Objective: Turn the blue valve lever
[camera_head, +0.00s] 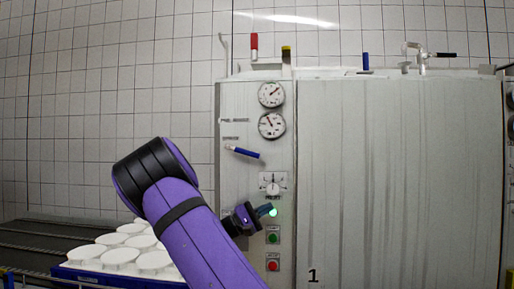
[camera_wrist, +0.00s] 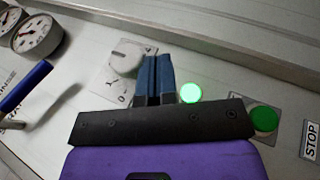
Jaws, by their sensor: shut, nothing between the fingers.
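The blue valve lever (camera_head: 245,152) is on the front panel of the cabinet, below the two gauges. Its blue handle points right and slightly down. In the wrist view the lever (camera_wrist: 27,86) stands out from the panel at the left. My gripper (camera_head: 267,210) is below and to the right of the lever, apart from it. Its blue fingers (camera_wrist: 153,70) are shut together with nothing between them. They are in front of the panel, between the white rotary knob and a lit green lamp. I cannot tell whether they touch the panel.
The rotary knob (camera_head: 273,188), lit green lamp (camera_wrist: 191,92), green button (camera_head: 273,238) and red button (camera_head: 273,265) are close to my gripper. Gauges (camera_head: 271,125) sit above the lever. Red, yellow and blue handles stand on the cabinet top. White moulds (camera_head: 119,257) lie lower left.

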